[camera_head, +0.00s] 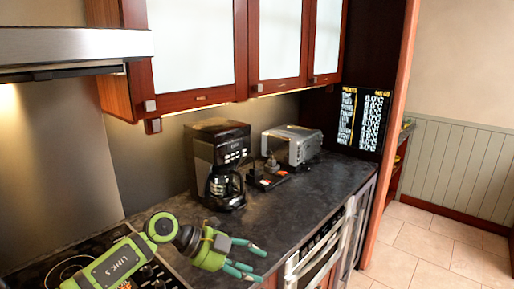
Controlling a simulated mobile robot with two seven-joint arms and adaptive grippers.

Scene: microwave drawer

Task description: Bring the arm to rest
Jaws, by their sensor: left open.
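My left arm (112,264) is green and comes in from the lower left, over the stove. Its gripper (248,259) is open and empty, with its fingers pointing right above the front edge of the dark countertop (290,208). Nothing is between the fingers. My right gripper is not in view.
A black coffee maker (219,160) and a silver toaster (292,146) stand on the counter. A dark menu board (362,120) stands at the far end. Upper cabinets (195,45) and a range hood (75,45) hang above. An oven front (318,250) is below. Tiled floor (430,245) is clear at right.

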